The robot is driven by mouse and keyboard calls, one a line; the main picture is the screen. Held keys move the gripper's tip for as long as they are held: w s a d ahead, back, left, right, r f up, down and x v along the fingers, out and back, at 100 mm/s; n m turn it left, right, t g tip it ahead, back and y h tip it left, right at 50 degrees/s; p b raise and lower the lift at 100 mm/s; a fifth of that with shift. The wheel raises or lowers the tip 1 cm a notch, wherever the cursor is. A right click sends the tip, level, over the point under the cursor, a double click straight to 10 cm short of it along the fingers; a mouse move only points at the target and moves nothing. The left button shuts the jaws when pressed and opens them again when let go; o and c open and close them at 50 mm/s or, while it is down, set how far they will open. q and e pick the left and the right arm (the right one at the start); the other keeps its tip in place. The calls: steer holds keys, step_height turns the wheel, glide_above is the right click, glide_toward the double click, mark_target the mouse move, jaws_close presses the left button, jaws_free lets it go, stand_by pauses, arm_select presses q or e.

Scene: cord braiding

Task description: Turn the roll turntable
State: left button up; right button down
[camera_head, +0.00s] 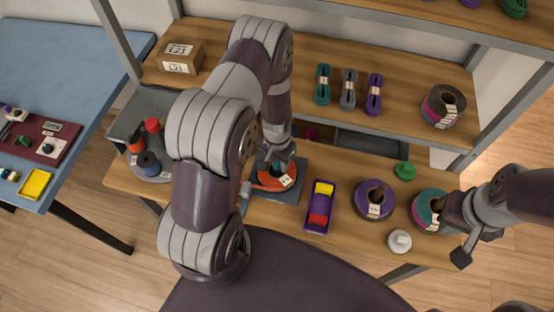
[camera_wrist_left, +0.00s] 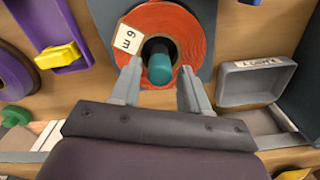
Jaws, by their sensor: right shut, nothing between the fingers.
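An orange-red roll (camera_head: 277,177) with a white "6 m" label lies on a dark square base (camera_head: 290,192) at the middle of the bench. A teal peg (camera_wrist_left: 160,66) stands in its hole in the left wrist view. My left gripper (camera_head: 283,160) is over this roll; in the wrist view its two fingers are apart, one on each side of the peg, with no clear contact. My right gripper (camera_head: 450,213) is shut and empty by the teal-and-pink roll (camera_head: 426,207) at the right. I cannot tell which part is named the roll turntable.
A round grey platform (camera_head: 151,176) with several small spools stands at the left. A purple tray (camera_head: 318,226) with yellow and red pieces, a purple roll (camera_head: 373,200), a green knob (camera_head: 405,171) and a white knob (camera_head: 399,241) stand on the bench. The shelf above holds cord bundles (camera_head: 348,89).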

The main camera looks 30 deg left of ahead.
arm_select(q)
steer(key=shift+s+r, duration=0.1)
step_height(320, 180, up, 12)
steer(key=b, duration=0.2)
steer(key=shift+r, duration=0.25)
stand_by(0.4)
steer(key=s+d+r+n+t+b, duration=0.1)
steer(key=s+d+r, duration=0.4)
steer(key=s+r, duration=0.3)
steer(key=shift+s+d, duration=0.15)
steer(key=shift+s, duration=0.4)
steer(key=shift+s, duration=0.15)
stand_by(0.9)
